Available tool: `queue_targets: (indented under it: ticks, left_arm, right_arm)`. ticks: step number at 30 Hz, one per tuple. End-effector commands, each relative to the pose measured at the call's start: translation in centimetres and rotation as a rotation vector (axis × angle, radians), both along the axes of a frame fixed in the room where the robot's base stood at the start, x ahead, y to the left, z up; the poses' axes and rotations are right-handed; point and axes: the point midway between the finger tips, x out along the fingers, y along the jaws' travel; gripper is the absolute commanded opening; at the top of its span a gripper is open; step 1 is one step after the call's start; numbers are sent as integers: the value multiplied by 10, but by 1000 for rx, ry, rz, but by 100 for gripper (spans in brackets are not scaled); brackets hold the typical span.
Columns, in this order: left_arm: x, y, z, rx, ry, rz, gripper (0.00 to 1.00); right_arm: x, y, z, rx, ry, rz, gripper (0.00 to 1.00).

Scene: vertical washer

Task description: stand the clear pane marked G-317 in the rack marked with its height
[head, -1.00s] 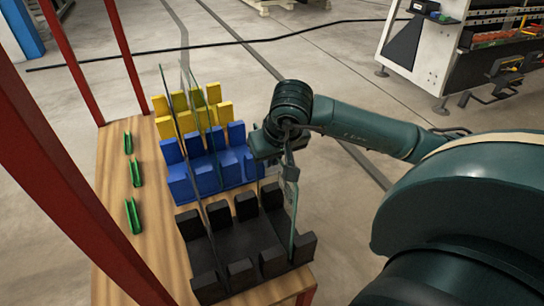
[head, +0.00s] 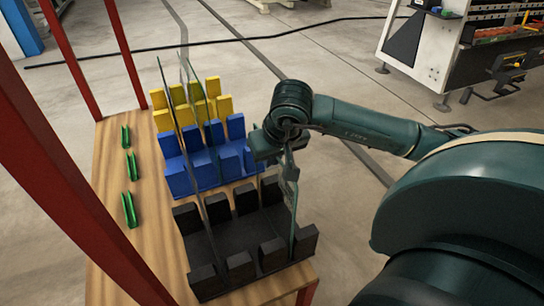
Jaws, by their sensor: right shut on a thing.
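My right gripper (head: 284,146) is shut on a clear pane (head: 291,205), seen nearly edge-on. The pane is upright, its lower edge at the right side of the black rack (head: 238,250), among the end blocks there. I cannot tell whether it rests on the rack's floor. No mark on the pane or height label on a rack is readable. The blue rack (head: 176,181) stands behind the black one, and the yellow rack (head: 163,121) behind that. My left gripper is out of view.
Another thin pane (head: 207,212) stands on the left side of the black rack. More clear panes rise around the blue and yellow racks. Several small green holders (head: 130,210) line the wooden table (head: 150,250) at left. Red posts (head: 62,160) bound the table's left side.

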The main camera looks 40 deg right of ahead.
Motion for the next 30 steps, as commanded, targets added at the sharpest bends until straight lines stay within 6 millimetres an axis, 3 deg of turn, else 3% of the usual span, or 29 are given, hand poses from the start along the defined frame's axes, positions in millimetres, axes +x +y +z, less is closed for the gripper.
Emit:
queue_targets:
  ticks: [30]
  left_arm:
    - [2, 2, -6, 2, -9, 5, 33]
  right_arm:
    - [1, 0, -6, 0, -7, -1, 0]
